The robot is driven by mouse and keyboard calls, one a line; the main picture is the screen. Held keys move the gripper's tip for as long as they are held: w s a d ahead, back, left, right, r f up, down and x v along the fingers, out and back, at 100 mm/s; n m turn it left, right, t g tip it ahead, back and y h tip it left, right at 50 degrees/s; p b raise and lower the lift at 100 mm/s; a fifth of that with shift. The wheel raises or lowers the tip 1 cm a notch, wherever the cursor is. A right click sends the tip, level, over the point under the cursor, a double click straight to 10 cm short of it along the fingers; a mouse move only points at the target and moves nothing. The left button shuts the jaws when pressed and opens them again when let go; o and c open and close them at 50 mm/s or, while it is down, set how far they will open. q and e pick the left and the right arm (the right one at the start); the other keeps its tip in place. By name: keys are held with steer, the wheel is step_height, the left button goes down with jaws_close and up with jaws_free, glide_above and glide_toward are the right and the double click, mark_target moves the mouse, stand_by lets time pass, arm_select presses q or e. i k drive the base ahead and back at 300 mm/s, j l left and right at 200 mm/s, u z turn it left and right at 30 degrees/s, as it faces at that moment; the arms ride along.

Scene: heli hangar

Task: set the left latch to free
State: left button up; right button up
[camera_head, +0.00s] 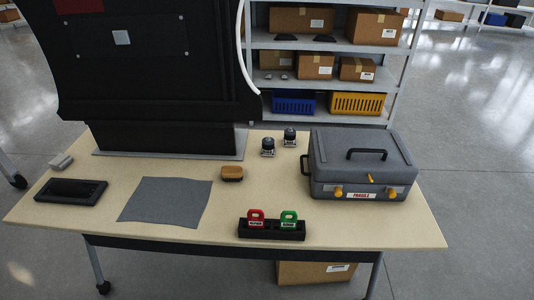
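A grey hard case (330,150) with a black top handle stands shut at the right of the table. On its front face are a left yellow latch (338,192) and a right yellow latch (391,194). A small yellow-orange part (370,177) sits between them near the lid's front edge. A white and red "FRAGILE" label is on the front between the latches. The latches are too small here to tell their setting. Neither of my grippers is in view.
On the table (290,182), a black holder (272,230) with a red and a green tag stands left of the case's front. A brown brush-like block (232,173), grey cloth (165,200), black tray (71,190) and two small dark-topped items (268,146) lie further left. Shelves stand behind.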

mark_target(338, 192)
steer(key=i+j+z, duration=0.2)
steer(key=z, duration=0.15)
steer(key=i+j+z, duration=0.1)
steer(key=j+z, duration=0.2)
steer(key=i+j+z, duration=0.1)
steer(key=j+z, duration=0.25)
